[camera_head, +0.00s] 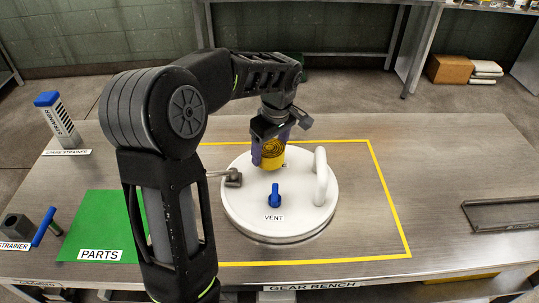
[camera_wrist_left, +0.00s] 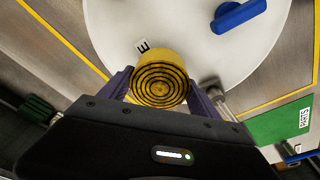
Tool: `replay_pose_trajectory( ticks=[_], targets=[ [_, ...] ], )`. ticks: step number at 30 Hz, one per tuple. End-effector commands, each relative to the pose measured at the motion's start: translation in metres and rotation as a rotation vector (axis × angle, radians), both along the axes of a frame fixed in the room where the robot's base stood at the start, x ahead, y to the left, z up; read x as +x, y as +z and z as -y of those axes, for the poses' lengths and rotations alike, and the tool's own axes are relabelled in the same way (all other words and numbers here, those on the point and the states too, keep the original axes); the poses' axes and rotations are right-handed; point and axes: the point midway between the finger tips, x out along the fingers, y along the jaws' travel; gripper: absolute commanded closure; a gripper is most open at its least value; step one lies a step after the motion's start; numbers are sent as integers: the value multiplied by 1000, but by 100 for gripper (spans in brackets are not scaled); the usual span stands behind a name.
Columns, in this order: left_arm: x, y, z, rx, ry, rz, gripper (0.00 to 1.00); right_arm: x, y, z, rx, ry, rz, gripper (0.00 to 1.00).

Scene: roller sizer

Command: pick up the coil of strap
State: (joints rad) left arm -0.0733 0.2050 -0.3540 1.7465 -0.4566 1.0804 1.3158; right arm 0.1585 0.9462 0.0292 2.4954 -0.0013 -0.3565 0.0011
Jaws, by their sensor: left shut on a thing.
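The coil of strap (camera_head: 273,156) is yellow with dark spiral rings. It sits between the purple fingers of my left gripper (camera_head: 268,147), which is shut on it. In the left wrist view the coil (camera_wrist_left: 160,82) shows its ringed face, with a finger on each side. It is over the back part of a round white lid (camera_head: 247,212); I cannot tell whether it still touches the lid. My right gripper is not in view.
The lid carries a blue vent handle (camera_head: 274,196), a white arched handle (camera_head: 320,177) and a metal fitting (camera_head: 233,178). A green parts mat (camera_head: 98,220) and a blue-topped strainer (camera_head: 57,118) are on the left. A dark tray (camera_head: 503,214) lies at right. Bench right of the yellow line is mostly clear.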

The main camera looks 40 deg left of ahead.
Motion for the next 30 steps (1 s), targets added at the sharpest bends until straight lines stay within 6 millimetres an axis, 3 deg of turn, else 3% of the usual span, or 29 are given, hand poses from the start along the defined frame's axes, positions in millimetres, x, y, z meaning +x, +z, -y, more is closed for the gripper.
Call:
replay_pose_trajectory(
  ticks=[6, 12, 30],
  targets=[
    [1, 45, 0, 1, 1, 6, 73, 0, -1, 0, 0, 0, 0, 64],
    [1, 72, 0, 0, 1, 3, 73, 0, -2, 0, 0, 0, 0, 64],
    [0, 77, 0, 0, 1, 0, 73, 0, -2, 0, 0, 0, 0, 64]
  ],
)
